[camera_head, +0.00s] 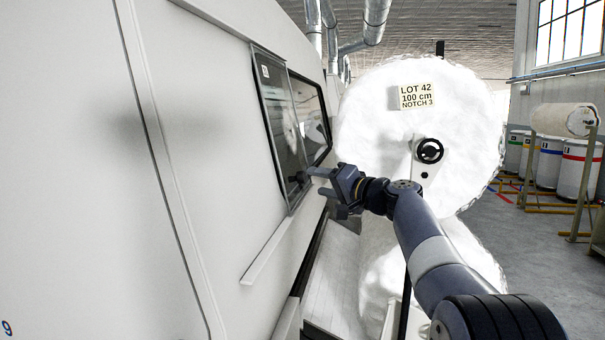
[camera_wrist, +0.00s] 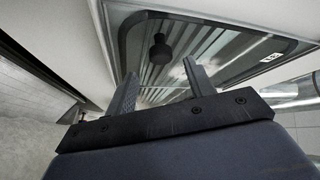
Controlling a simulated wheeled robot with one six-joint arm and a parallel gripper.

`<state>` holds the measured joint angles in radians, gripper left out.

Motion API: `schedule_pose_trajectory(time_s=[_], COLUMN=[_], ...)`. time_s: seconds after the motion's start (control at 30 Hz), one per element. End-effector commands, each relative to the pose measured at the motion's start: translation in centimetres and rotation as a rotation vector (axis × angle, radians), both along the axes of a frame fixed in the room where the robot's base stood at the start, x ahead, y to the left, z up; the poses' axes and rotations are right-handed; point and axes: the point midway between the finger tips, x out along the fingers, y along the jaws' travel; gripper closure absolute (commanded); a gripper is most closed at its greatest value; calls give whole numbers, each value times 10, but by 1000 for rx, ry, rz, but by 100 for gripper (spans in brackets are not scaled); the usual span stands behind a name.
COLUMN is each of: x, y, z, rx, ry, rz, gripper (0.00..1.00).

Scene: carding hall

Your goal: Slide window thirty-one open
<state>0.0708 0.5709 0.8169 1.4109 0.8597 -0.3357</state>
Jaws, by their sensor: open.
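The window (camera_head: 280,125) is a dark glass pane in a grey frame on the white machine wall, with a small label near its upper left corner; its number is too small to read. Its dark round knob (camera_head: 303,176) sits low on the pane. In the wrist view the pane (camera_wrist: 205,45) fills the upper part, with the knob (camera_wrist: 159,47) on it and the label (camera_wrist: 276,55) at the right. My gripper (camera_head: 319,181) is open and empty beside the knob. In the wrist view its fingers (camera_wrist: 160,72) point toward the knob, which appears just beyond and between the tips.
A second dark pane (camera_head: 310,120) lies behind the window. A thin ledge (camera_head: 270,245) runs along the wall below. A large white roll (camera_head: 390,135) labelled LOT 42 stands just behind my arm. Drums (camera_head: 550,160) and open floor (camera_head: 500,245) are at right.

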Motion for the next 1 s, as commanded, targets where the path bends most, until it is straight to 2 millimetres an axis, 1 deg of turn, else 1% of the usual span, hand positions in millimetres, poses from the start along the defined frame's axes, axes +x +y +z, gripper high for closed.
schedule_pose_trajectory(time_s=[0.03, 0.2, 0.33, 0.5, 0.77, 0.8, 0.87, 1.0], x=[8, 30, 42, 49, 50, 50, 50, 50], y=[9, 31, 41, 48, 49, 49, 49, 49], z=[5, 4, 3, 1, 0, 0, 0, 0], rx=[0, 0, 0, 0, -1, 0, 0, 0], ry=[1, 1, 2, 0, 1, 0, 0, 0], rz=[3, 2, 0, 0, -1, 0, 0, 0], gripper=[49, 49, 49, 49, 49, 50, 54, 66])
